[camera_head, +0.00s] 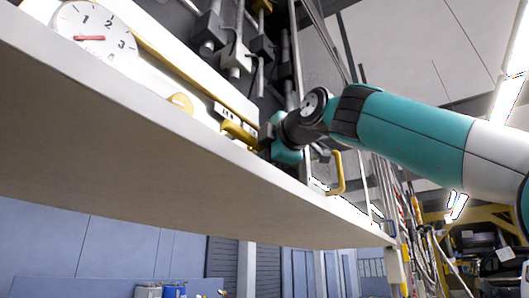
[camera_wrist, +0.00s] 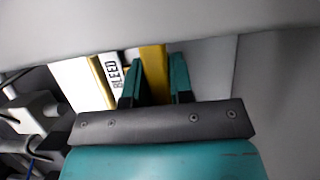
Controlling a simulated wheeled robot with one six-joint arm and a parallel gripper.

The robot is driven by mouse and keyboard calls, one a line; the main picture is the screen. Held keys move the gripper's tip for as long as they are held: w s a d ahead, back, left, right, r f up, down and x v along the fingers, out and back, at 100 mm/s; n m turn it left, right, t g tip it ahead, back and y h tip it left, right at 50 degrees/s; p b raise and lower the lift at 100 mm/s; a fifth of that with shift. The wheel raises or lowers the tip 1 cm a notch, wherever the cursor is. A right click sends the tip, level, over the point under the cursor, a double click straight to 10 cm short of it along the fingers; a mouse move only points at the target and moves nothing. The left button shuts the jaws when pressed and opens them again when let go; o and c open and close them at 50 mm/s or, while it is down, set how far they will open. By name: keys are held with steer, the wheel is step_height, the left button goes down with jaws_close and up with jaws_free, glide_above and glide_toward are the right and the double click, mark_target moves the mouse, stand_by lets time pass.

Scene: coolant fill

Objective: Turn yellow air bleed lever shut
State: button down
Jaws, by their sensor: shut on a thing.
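The yellow air bleed lever (camera_wrist: 153,68) shows in the wrist view as a yellow bar between the two teal fingers of my gripper (camera_wrist: 157,80). The fingers are shut on it. A white label reading "BLEED" (camera_wrist: 113,72) is just left of the fingers. In the head view my gripper (camera_head: 272,140) is at the panel above the white ledge, at the right end of the yellow lever (camera_head: 238,131). The fingertips and the lever's pivot are hard to make out there.
A white ledge (camera_head: 150,135) runs diagonally below the panel. A dial gauge (camera_head: 95,32) with a red needle is at upper left. A yellow round part (camera_head: 180,103) sits left of the lever. A yellow handle (camera_head: 338,178) stands to the right, below my arm. Pipes (camera_head: 237,45) rise behind.

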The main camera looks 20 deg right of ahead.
steer(key=c, duration=1.3)
jaws_free()
